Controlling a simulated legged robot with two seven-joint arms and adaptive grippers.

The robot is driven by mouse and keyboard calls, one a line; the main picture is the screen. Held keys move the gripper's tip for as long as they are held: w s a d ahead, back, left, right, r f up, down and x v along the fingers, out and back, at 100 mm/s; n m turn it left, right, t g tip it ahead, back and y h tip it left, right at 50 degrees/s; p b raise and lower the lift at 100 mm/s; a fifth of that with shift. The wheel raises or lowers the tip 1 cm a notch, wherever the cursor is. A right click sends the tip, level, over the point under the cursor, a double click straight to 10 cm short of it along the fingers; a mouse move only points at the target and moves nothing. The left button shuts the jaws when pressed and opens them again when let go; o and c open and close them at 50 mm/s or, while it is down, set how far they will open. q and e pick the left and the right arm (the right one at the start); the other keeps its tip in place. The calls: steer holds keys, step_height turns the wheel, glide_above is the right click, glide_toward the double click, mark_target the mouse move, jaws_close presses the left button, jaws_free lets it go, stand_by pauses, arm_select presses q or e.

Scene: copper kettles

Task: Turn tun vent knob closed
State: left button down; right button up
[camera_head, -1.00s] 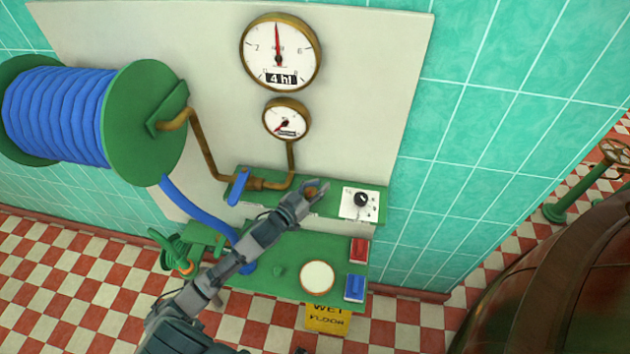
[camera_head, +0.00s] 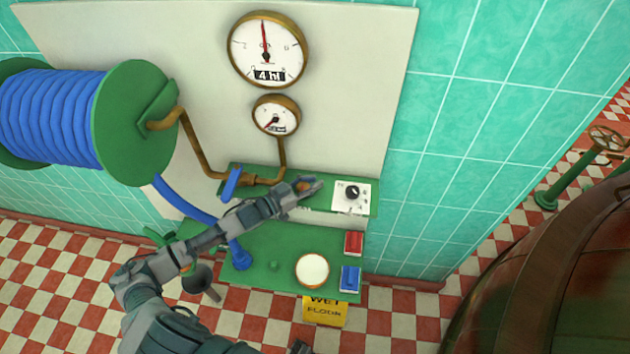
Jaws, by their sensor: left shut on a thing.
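My left gripper (camera_head: 312,186) reaches over the green upper shelf (camera_head: 240,190) from the left. It is shut on a small brownish knob (camera_head: 304,184), which its fingers mostly hide. I cannot read how far this knob is turned. Just right of the fingertips, apart from them, a white plate (camera_head: 361,202) carries a black round knob (camera_head: 352,192) with marks around it. My right gripper does not show clearly.
A blue lever (camera_head: 231,183) sits on the brown pipe left of my gripper. Below, a green desk (camera_head: 255,280) carries a red switch (camera_head: 353,243), a blue switch (camera_head: 349,279) and a white round dial (camera_head: 312,270). A blue hose reel (camera_head: 50,120) stands at left.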

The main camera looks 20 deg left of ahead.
arm_select(q)
steer(key=c, duration=1.2)
jaws_free()
steer(key=shift+s+a+f, duration=0.1)
steer(key=shift+s+f, duration=0.05)
steer(key=shift+f, duration=0.2)
steer(key=shift+o, duration=1)
steer(key=shift+s+a+r, duration=0.15)
steer(key=shift+s, duration=0.05)
steer(key=shift+s+a+r, duration=0.15)
steer(key=shift+a, duration=0.25)
steer(key=shift+s+f, duration=0.2)
steer(key=shift+s, duration=0.05)
steer(key=v, duration=1.1)
steer(key=shift+s+a, duration=0.2)
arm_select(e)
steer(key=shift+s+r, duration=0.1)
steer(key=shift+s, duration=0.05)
arm_select(q)
steer(key=shift+d+r, duration=0.1)
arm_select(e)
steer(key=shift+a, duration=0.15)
